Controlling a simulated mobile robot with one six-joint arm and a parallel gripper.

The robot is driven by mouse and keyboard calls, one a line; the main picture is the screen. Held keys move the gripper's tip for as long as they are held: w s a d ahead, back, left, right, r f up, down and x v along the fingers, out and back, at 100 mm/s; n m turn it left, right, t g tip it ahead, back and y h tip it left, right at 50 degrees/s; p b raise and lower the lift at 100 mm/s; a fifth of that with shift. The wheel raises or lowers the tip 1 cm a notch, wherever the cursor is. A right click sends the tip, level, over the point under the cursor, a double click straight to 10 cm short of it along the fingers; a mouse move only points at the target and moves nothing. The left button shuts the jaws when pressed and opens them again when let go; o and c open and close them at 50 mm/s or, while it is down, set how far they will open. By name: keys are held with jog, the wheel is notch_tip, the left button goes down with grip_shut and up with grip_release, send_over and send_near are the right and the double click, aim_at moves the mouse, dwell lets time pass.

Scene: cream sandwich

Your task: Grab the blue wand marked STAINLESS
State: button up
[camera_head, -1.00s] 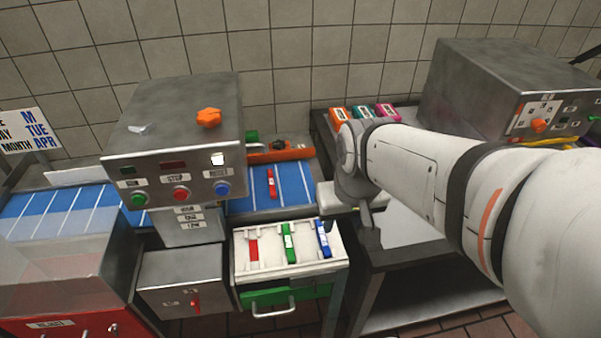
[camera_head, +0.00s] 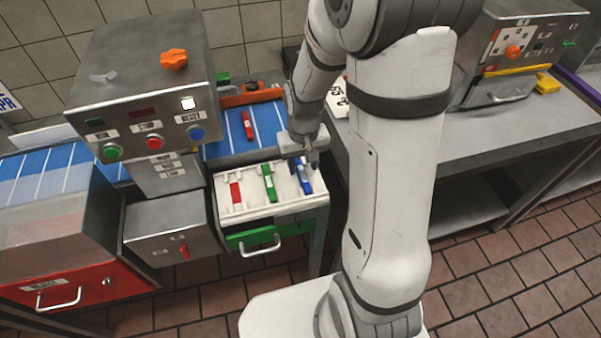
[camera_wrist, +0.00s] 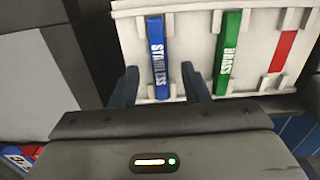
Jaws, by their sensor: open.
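The blue wand marked STAINLESS (camera_wrist: 157,57) lies in a slot of the white holder (camera_wrist: 190,40), and its label is readable in the wrist view. It also shows in the head view (camera_head: 305,178) at the right end of the holder (camera_head: 285,203), its upper end partly hidden by my gripper. My gripper (camera_wrist: 160,82) is open, with one finger on each side of the blue wand's near end. In the head view my gripper (camera_head: 309,158) is over that end of the holder. Whether the fingers touch the wand cannot be told.
A green wand marked BRASS (camera_wrist: 228,53) lies beside the blue one. A red strip (camera_head: 235,192) is in the holder's left slot. A red wand (camera_head: 248,126) lies on the blue conveyor (camera_head: 262,125). The steel control box (camera_head: 150,75) stands left of my arm.

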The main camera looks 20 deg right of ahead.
aim_at(304, 177)
notch_tip(304, 177, down, 4)
jog(key=shift+d+f, duration=0.1)
grip_shut()
dwell(0.5)
